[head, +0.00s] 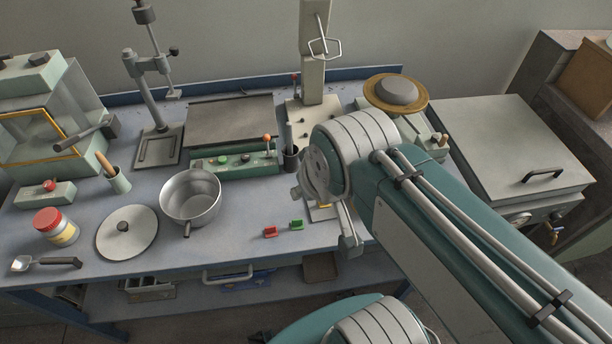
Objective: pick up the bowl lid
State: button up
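The bowl lid (113,241) is a flat, round, pale grey disc with a dark knob in its middle. It lies on the bench near the front left. A metal bowl (189,193) with a short handle at its front stands just right of the lid, uncovered. My gripper (348,240) shows only in part at the end of my arm, over the bench's front right. It is well to the right of the lid and apart from it. My arm hides much of the gripper, so I cannot tell how its fingers stand.
A red-capped jar (65,233) and a metal scoop (48,263) lie left of the lid. A red clip (270,232) and a green clip (296,224) lie between bowl and gripper. A clamp stand (154,90) rises behind. The bench front right of the lid is fairly clear.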

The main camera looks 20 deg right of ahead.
aim_at(128, 231)
jog(key=j+z, duration=0.45)
jog(key=j, duration=1.4)
jog(key=k, duration=0.05)
